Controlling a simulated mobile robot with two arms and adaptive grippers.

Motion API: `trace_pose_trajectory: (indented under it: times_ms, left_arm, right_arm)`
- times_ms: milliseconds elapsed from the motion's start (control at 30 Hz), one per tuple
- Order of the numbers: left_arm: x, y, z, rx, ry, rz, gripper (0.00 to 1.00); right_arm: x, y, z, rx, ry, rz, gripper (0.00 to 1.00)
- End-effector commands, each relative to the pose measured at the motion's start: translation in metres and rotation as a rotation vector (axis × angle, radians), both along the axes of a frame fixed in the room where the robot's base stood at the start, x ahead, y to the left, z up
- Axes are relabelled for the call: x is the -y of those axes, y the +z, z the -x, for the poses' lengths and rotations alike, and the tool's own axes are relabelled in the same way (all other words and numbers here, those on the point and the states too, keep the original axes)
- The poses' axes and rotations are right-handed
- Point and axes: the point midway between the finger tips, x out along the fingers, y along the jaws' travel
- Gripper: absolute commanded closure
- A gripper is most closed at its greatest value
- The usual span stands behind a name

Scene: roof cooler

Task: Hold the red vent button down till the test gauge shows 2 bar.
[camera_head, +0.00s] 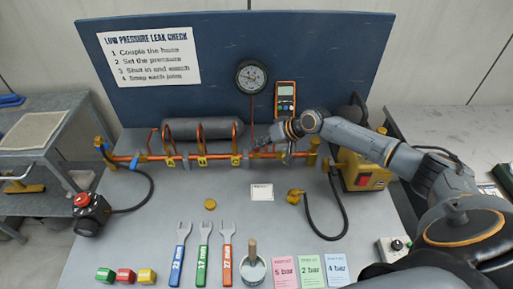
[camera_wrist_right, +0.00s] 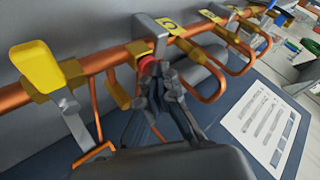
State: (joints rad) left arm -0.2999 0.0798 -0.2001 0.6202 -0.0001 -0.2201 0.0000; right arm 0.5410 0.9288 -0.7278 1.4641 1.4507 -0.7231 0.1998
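The round test gauge (camera_head: 251,77) is on the blue back board in the head view; its needle is too small to read. A small red button (camera_wrist_right: 148,65) shows on the copper pipe in the right wrist view. My right gripper (camera_wrist_right: 161,80) has its fingertips together right at this button; whether they press it I cannot tell. In the head view my right gripper (camera_head: 259,143) is at the pipe below the gauge, and the button there is hidden. My left gripper is not in view.
Yellow-handled valves and copper loops line the pipe (camera_head: 222,157). An orange meter (camera_head: 285,98) hangs beside the gauge. A yellow pump (camera_head: 366,172) stands right. Spanners (camera_head: 203,255), a pot (camera_head: 252,270) and cards (camera_head: 310,270) lie in front.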

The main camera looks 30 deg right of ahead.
Motion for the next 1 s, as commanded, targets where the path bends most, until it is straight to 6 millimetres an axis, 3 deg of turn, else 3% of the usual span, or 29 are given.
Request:
trace_pose_trajectory:
  times_ms: [167, 500, 1000]
  left_arm:
    - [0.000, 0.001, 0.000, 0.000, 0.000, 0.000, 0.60]
    - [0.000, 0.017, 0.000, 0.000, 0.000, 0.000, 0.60]
    - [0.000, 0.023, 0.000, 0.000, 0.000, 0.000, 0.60]
  right_arm:
    - [0.000, -0.002, 0.002, -0.006, 0.001, 0.002, 1.00]
    - [0.000, 0.017, 0.001, -0.004, 0.000, 0.001, 1.00]
    - [0.000, 0.025, 0.000, 0.000, 0.000, 0.000, 1.00]
